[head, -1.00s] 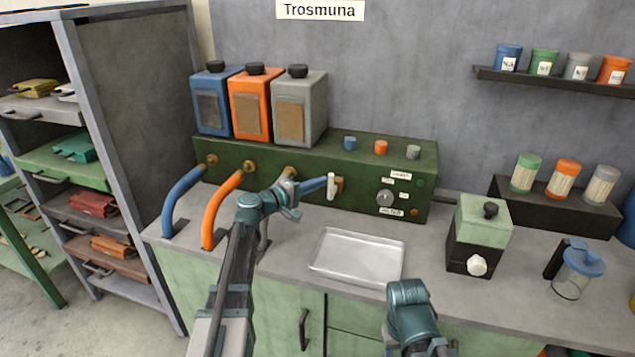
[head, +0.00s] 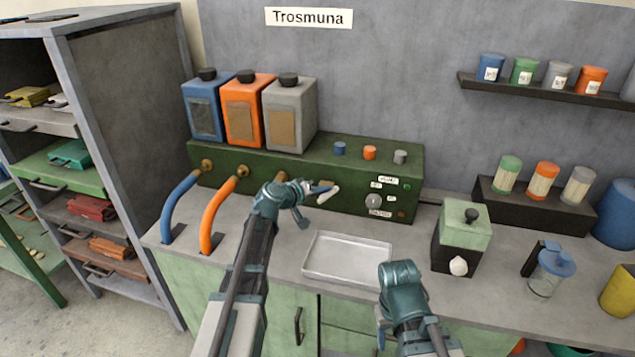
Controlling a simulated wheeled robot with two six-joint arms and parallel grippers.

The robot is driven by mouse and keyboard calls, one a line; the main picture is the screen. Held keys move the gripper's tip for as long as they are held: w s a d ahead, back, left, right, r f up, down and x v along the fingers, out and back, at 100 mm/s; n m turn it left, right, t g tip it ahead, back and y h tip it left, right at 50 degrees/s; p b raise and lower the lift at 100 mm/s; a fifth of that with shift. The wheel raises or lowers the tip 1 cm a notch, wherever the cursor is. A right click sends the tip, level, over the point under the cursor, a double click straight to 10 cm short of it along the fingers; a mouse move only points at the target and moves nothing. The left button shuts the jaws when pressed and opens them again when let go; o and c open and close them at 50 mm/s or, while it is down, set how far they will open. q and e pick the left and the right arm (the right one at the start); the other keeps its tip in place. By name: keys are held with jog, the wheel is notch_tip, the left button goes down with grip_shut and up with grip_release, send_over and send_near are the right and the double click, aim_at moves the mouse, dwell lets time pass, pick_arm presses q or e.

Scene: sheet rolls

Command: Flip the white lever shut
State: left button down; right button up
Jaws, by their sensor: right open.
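The green machine (head: 300,172) stands at the back of the counter, with a white lever (head: 328,195) on its front. The lever now lies slanted, its lower end toward the left. My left gripper (head: 318,189) is right at the lever, its fingers close against or touching it. Whether those fingers are shut I cannot tell, and the lever's mount is partly hidden behind them. My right gripper (head: 382,328) is open, low in front of the counter and away from the lever, mostly hidden by its own wrist.
A metal tray (head: 346,276) lies on the counter in front of the machine. Blue (head: 180,203) and orange (head: 214,215) hoses curve down left of my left arm. A dial (head: 374,201) is right of the lever. A green and black box (head: 462,237) stands further right.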

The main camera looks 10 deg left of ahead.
pick_arm(q)
jog(key=shift+s+d+f+m+y+p, duration=0.15)
jog(key=shift+d+m+y+p, duration=0.4)
jog(key=shift+d+m+y, duration=0.35)
jog(key=shift+d+f+m+g+y, duration=0.3)
jog(key=shift+d+m+y, duration=0.1)
jog(key=shift+m+y, duration=0.1)
jog(key=shift+d+f+m+y+b, duration=0.35)
jog(key=shift+d+f+m+y, duration=0.15)
jog(key=shift+d+f+y, duration=0.25)
pick_arm(e)
jog(key=shift+r, duration=0.45)
pick_arm(q)
jog(key=shift+d+f, duration=0.1)
jog(key=shift+f, duration=0.15)
pick_arm(e)
jog(key=shift+f, duration=0.15)
pick_arm(q)
jog(key=shift+r, duration=0.1)
